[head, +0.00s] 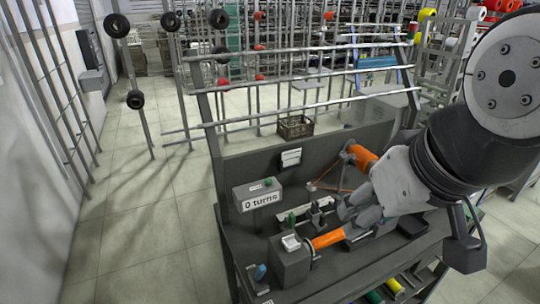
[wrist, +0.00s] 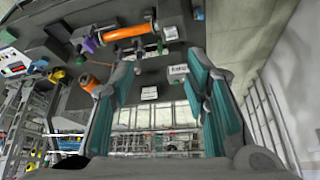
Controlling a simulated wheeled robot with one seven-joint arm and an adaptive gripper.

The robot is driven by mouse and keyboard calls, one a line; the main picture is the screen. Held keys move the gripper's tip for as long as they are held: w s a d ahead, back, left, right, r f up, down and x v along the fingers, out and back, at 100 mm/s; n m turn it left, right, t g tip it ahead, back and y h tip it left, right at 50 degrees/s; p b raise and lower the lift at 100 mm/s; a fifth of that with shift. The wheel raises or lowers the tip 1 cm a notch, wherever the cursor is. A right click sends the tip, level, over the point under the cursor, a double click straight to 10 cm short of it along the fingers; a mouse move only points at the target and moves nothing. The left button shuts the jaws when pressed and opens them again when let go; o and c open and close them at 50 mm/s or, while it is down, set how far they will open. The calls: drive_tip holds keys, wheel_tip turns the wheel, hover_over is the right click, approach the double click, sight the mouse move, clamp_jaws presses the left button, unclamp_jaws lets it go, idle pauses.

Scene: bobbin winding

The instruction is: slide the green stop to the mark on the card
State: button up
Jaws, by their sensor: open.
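A small green piece (head: 291,219), which looks like the stop, stands at the left part of a pale strip (head: 304,209) behind the orange bobbin; the strip seems to be the card. Its mark is too small to make out. A green spot (wrist: 159,47) near the bobbin in the wrist view may be the same stop. My gripper (head: 356,206) is over the bench, right of the green piece and apart from it. In the wrist view its teal fingers (wrist: 161,66) are spread with nothing between them. The gripper hides part of the bench on the right.
The orange bobbin (head: 328,239) lies in front of the strip. An orange cone (head: 361,157) stands behind my gripper. A counter box (head: 257,196) reading "0 turns" is at the left. Metal rails (head: 300,103) cross behind the bench.

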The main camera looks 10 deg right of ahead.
drive_tip(key=shift+w+f, duration=0.1)
drive_tip(key=shift+w, duration=0.05)
drive_tip(key=c, duration=0.7)
drive_tip(key=w+f+n+g+b, duration=0.1)
drive_tip(key=w+f, duration=0.1)
drive_tip(key=w, duration=0.1)
drive_tip(key=w+f+n+g+h+b, duration=0.1)
drive_tip(key=w+f+n+g+b, duration=0.1)
drive_tip(key=w+f, duration=0.1)
drive_tip(key=w+f+n+g+h+b, duration=0.1)
drive_tip(key=w+f+n, duration=0.1)
drive_tip(key=w, duration=0.2)
drive_tip(key=shift+a+f+g, duration=0.35)
drive_tip(key=shift+f+g, duration=0.05)
clamp_jaws()
drive_tip(key=w+a+f+n+g+h+b, duration=0.25)
drive_tip(key=w+f+n+h+b, duration=0.2)
drive_tip(key=w+f, duration=0.55)
drive_tip(key=n+t+h+b, duration=0.6)
drive_tip(key=n+h, duration=0.5)
drive_tip(key=n, duration=0.1)
approach(291, 219)
drive_tip(key=shift+m, duration=0.25)
drive_tip(key=p+x, duration=0.2)
drive_tip(key=x, duration=0.5)
drive_tip(key=shift+f, duration=0.2)
